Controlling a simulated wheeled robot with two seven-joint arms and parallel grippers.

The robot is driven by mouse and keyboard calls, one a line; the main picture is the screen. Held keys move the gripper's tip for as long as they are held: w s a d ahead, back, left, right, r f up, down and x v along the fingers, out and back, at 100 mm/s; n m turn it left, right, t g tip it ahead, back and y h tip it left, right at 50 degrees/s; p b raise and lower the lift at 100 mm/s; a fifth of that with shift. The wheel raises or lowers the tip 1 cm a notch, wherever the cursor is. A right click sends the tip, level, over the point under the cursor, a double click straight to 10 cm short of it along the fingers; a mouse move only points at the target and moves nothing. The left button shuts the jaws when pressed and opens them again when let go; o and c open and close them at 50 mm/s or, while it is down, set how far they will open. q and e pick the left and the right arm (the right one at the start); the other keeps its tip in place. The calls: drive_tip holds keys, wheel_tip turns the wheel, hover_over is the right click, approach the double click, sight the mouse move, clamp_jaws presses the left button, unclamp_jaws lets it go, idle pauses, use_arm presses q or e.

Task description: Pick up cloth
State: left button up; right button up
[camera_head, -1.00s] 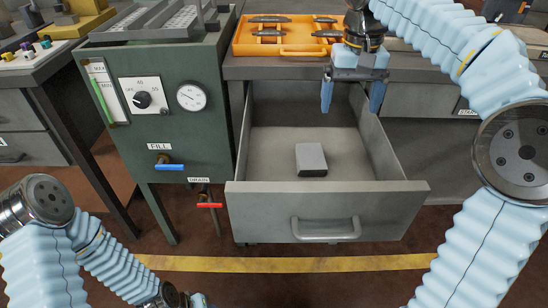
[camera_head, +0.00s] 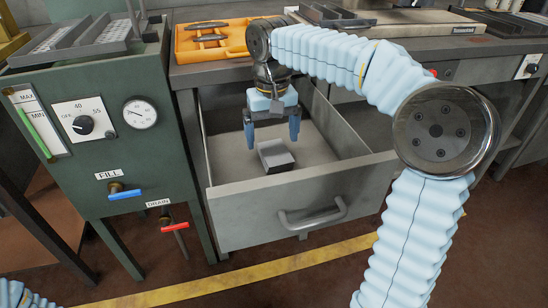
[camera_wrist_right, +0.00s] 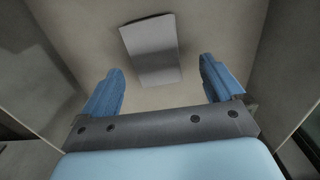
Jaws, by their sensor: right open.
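The cloth appears to be the grey folded block (camera_head: 275,156) lying on the floor of the open drawer (camera_head: 225,160). In the right wrist view the grey cloth (camera_wrist_right: 152,48) lies ahead of the fingers, apart from them. My right gripper (camera_head: 272,137) is open and empty, with its blue fingers pointing down into the drawer above the cloth. In the right wrist view the right gripper (camera_wrist_right: 163,88) shows its two fingers wide apart. My left gripper is out of view; only a bit of my left arm shows at the bottom left corner.
Drawer walls surround the cloth, with a handle (camera_head: 313,217) on the front. An orange tray (camera_head: 190,42) with brake shoes sits on the bench above. A green machine (camera_head: 95,160) with blue and red valve levers stands left of the drawer.

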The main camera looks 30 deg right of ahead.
sight(275, 152)
drive_tip(key=f, duration=0.4)
drive_tip(key=shift+s+d+f+b, duration=0.1)
drive_tip(key=shift+d+b, duration=0.15)
drive_tip(key=shift+b, duration=0.05)
drive_tip(key=c, duration=1.1)
